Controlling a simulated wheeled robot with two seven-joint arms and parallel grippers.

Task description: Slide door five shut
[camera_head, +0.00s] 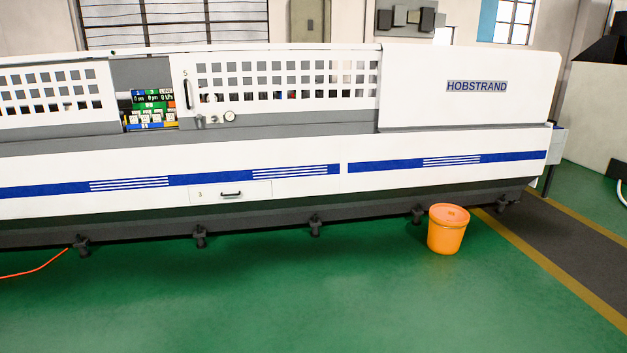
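Door five (285,85) is the white sliding panel with rows of square holes on the front of the long white machine. A small "5" and a dark upright handle (188,94) are at its left edge. Left of that edge is a grey-topped section (140,72) with a lit display and coloured panel (152,108). I cannot tell whether this section is a fixed panel or an opening. Another perforated white panel (50,88) stands farther left. Neither of my grippers shows in the head view.
A round gauge (230,117) and small fittings sit below door five's holes. A drawer marked 3 (230,192) is lower on the machine front. An orange bucket (447,230) stands on the floor at right. An orange cable (36,270) lies at left.

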